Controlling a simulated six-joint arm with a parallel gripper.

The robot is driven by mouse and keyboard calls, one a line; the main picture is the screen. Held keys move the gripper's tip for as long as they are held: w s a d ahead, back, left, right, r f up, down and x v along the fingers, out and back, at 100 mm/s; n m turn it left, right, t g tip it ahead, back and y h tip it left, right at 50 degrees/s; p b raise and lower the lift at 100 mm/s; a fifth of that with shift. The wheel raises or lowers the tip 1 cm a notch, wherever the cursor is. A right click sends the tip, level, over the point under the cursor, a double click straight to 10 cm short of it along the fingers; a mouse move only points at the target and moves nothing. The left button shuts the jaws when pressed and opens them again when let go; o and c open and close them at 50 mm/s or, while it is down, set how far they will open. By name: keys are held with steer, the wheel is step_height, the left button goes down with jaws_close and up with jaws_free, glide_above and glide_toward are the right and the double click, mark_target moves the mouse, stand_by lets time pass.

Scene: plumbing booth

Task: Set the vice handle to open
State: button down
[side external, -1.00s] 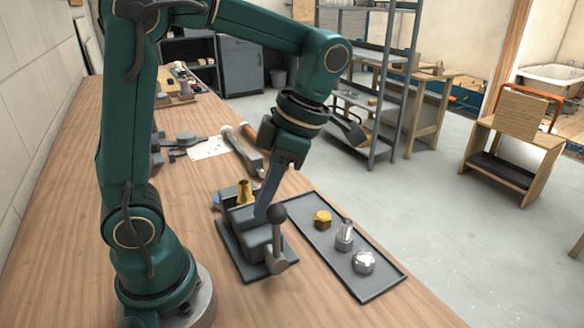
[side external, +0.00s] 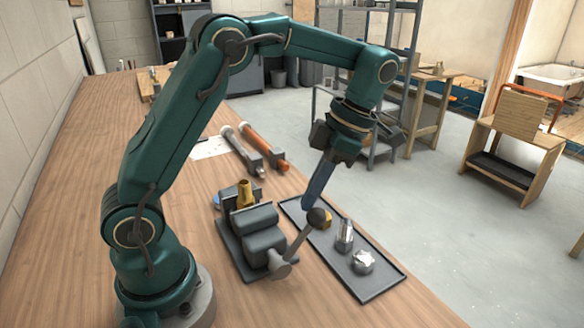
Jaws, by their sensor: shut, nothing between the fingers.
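The grey vice (side external: 258,238) stands on its base plate on the workbench, with a brass fitting (side external: 246,195) upright at its jaws. Its handle (side external: 301,243) is a grey lever with a dark ball knob. The lever rises from a pivot at the vice's front and leans to the right, so the knob appears over the tray's edge. My gripper (side external: 307,206) is shut and empty, pointing down. Its fingertips are at the left of the knob; I cannot tell whether they touch it.
A dark tray (side external: 385,285) lies right of the vice. It holds a brass nut (side external: 328,222), partly hidden by the knob, a silver fitting (side external: 345,238) and a chrome nut (side external: 363,262). Two pipe wrenches (side external: 262,147) lie behind.

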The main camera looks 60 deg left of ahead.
steer(key=shift+w, duration=0.15)
stand_by(0.4)
step_height(320, 180, up, 10)
steer(key=s+t, duration=0.1)
steer(key=t, duration=0.1)
steer(key=s+d+m+t, duration=0.1)
steer(key=s+m+t, duration=0.2)
steer(key=s+m, duration=0.4)
step_height(320, 180, down, 7)
steer(key=s+d+m+t+h, duration=0.1)
steer(key=m+t, duration=0.3)
steer(key=m, duration=1.9)
steer(key=shift+s+d+m+t+h, duration=0.3)
steer(key=shift+s+d+h, duration=0.1)
steer(key=shift+d, duration=0.1)
